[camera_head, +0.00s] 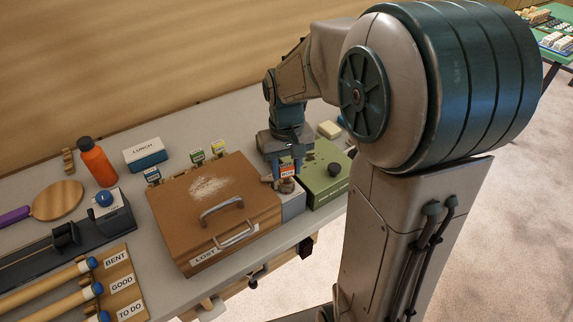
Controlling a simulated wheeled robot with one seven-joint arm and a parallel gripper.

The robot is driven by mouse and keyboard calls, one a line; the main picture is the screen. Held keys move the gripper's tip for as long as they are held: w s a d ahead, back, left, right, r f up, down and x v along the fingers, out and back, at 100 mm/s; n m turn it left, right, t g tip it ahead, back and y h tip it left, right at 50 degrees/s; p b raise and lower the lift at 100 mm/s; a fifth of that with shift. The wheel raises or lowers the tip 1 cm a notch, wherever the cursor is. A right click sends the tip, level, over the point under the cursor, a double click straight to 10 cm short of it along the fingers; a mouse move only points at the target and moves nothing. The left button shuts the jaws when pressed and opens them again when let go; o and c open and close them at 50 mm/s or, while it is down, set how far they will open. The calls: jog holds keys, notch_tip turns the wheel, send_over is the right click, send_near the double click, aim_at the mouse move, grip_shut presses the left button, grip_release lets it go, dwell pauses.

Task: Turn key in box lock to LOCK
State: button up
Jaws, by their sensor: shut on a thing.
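My gripper (286,172) points down at the right side of the brown box. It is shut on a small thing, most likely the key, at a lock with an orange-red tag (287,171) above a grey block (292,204). The key itself is mostly hidden by the fingers, and its turn angle cannot be told. The brown box (180,215) has its lid down, a grey handle on top, another handle at the front and a label reading LOST.
A green box (325,180) with a dark knob stands close right of my gripper. An orange bottle (97,163), a LUNCH box (145,154), a paddle (57,200) and labelled racks (122,284) fill the left of the bench (215,125).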

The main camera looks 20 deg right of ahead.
dwell(0.3)
jog(key=n, duration=0.5)
jog(key=o, duration=1.1)
jog(key=shift+c, duration=0.2)
jog(key=shift+p, duration=0.3)
jog(key=shift+r+p, duration=3.45)
jog(key=shift+r, duration=1.05)
